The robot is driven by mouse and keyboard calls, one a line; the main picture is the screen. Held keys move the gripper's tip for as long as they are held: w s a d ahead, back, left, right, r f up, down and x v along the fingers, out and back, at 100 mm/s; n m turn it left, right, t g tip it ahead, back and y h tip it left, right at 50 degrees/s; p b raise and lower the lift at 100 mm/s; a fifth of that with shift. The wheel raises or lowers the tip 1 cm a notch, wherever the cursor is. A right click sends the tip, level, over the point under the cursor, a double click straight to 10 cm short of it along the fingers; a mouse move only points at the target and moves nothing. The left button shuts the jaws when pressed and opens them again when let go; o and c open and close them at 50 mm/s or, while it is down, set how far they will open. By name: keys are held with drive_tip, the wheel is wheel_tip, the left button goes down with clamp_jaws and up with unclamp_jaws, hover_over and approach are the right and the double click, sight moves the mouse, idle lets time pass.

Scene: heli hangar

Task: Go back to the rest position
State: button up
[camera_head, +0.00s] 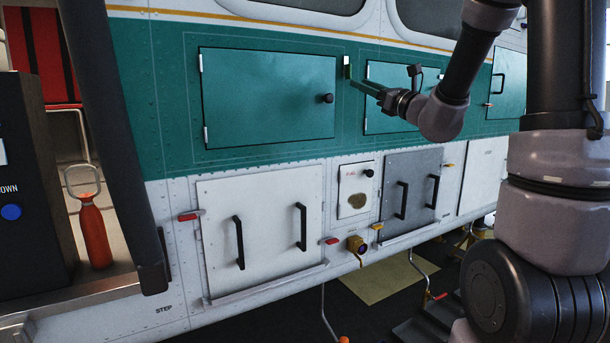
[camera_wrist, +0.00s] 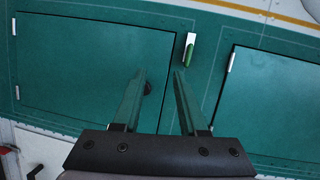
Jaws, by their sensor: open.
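My gripper (camera_head: 358,84) is in front of the helicopter's green side band, near the gap between two green hatch doors. In the wrist view my gripper (camera_wrist: 159,75) has its two fingers apart with nothing between them. The left green hatch door (camera_head: 268,95) is closed and has a round black knob (camera_head: 327,98); in the wrist view one finger partly covers this knob. The right green hatch door (camera_wrist: 275,105) is partly hidden by my arm in the head view. A small white and green latch (camera_wrist: 189,50) sits between the doors, just beyond the fingertips.
Below are a white panel (camera_head: 262,235) with two black handles, a small fuel panel (camera_head: 355,188) and a grey panel (camera_head: 411,190). A red bottle (camera_head: 94,232) stands in the doorway at left. A step (camera_head: 425,325) and a yellow mat (camera_head: 382,284) lie below.

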drive_tip(key=s+a+n+g+y, duration=0.3)
drive_tip(key=s+a+n+g, duration=0.4)
drive_tip(key=s+a+n, duration=0.1)
drive_tip(key=s+a+f+n+g+h, duration=0.1)
drive_tip(key=s+f+n+g+h, duration=0.1)
drive_tip(key=s+f+n+g, duration=0.3)
drive_tip(key=s+a+f+n+g+h, duration=0.1)
drive_tip(key=s+f+n+h, duration=0.15)
drive_tip(key=s, duration=0.45)
drive_tip(key=s+d+f+n+t+h, duration=0.1)
drive_tip(key=s+d+n+h, duration=0.2)
drive_tip(key=d, duration=0.3)
drive_tip(key=s+d+f+n+t+h, duration=0.1)
drive_tip(key=s+d+n+h, duration=0.3)
drive_tip(key=d, duration=0.3)
drive_tip(key=shift+f+n+h, duration=0.4)
drive_tip(key=shift+n+h, duration=0.25)
drive_tip(key=shift+h, duration=0.2)
drive_tip(key=shift+s+d, duration=0.1)
